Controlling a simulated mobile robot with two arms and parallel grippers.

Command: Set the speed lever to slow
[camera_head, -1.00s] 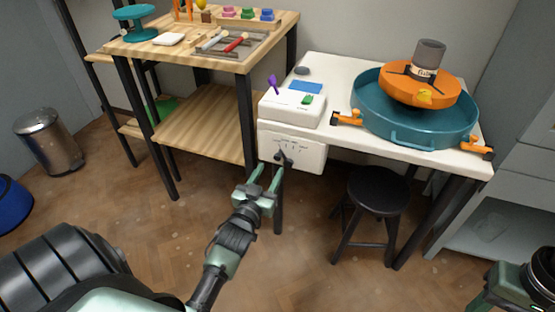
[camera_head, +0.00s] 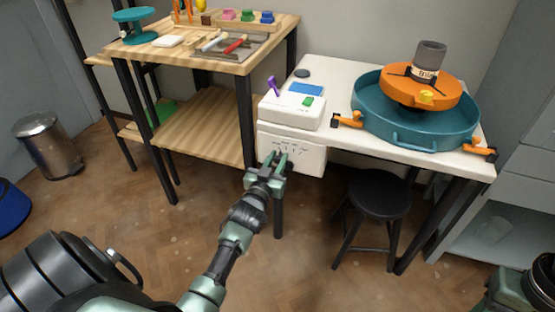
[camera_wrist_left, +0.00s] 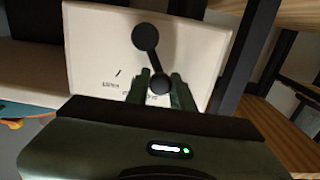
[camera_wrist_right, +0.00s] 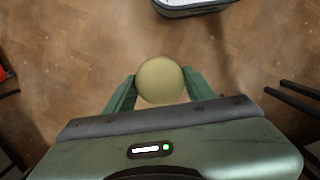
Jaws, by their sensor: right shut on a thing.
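The speed lever is black, with a round pivot and a round knob (camera_wrist_left: 160,85), on the front of a white control box (camera_head: 305,152) under the left end of the white table. In the left wrist view the knob lies between the two fingers of my left gripper (camera_wrist_left: 161,92), very close to both; whether they grip it is unclear. Small marks beside the lever are too small to read. In the head view my left gripper (camera_head: 276,163) hides most of the lever. My right gripper (camera_wrist_right: 160,88) is shut on a round yellowish thing (camera_wrist_right: 160,80), held above the floor.
The white table (camera_head: 335,72) carries a teal basin (camera_head: 400,135) with an orange wheel and a white device (camera_head: 292,108). A black stool (camera_head: 380,192) stands beneath. A wooden shelf unit (camera_head: 205,115) with tools stands left. Floor before the box is clear.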

